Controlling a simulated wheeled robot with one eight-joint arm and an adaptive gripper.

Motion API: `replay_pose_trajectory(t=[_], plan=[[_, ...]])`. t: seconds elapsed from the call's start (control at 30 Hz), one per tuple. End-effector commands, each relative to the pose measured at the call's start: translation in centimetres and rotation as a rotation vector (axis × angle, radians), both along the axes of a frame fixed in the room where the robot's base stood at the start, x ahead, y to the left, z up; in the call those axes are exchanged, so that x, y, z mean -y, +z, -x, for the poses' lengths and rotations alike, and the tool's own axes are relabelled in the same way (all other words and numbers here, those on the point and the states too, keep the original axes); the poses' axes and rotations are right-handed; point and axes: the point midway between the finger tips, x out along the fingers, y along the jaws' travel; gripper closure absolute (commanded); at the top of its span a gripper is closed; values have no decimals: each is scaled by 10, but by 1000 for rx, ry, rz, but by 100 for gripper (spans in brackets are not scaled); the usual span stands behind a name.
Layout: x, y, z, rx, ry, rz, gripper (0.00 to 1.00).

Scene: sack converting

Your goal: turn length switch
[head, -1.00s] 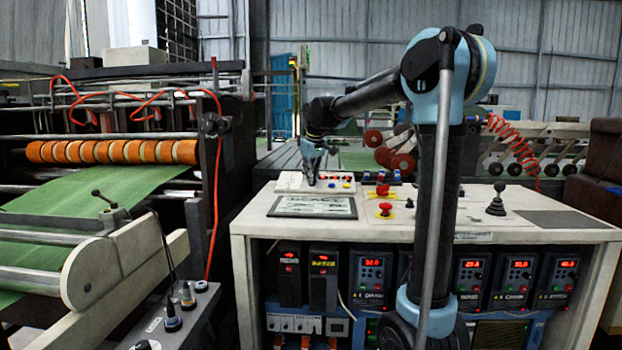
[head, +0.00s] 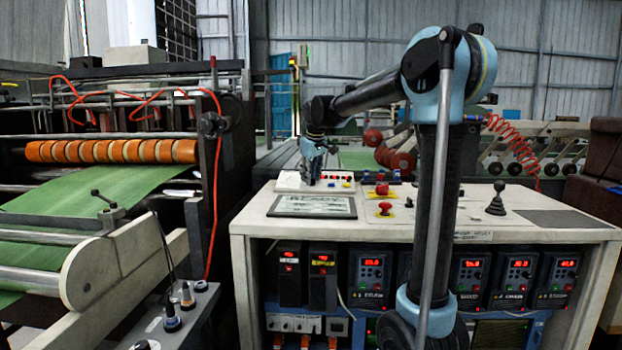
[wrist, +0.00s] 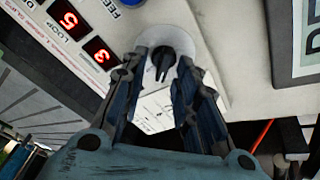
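The length switch appears to be the black rotary knob (wrist: 163,62) on a pale round plate (wrist: 180,48) in the wrist view; its label is not readable. My gripper (wrist: 164,66) points at it, with one finger on each side of the knob. The fingers are apart, with a small gap visible beside the knob. In the head view my gripper (head: 312,178) is over the white sloped button box at the back left of the console top, and it hides the knob there.
The button box (head: 288,181) carries red, blue and yellow buttons. Red digit displays (wrist: 69,20) lie left of the knob in the wrist view. A framed display panel (head: 312,206) lies in front of the box. Red emergency buttons (head: 385,206) and a black joystick (head: 496,200) stand farther right.

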Motion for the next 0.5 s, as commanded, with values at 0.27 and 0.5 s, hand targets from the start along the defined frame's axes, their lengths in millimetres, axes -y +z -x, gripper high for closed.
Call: replay_pose_trajectory(t=[0.27, 0.5], plan=[[5, 38, 14, 0, 0, 0, 72], [10, 80, 29, -1, 0, 1, 72]])
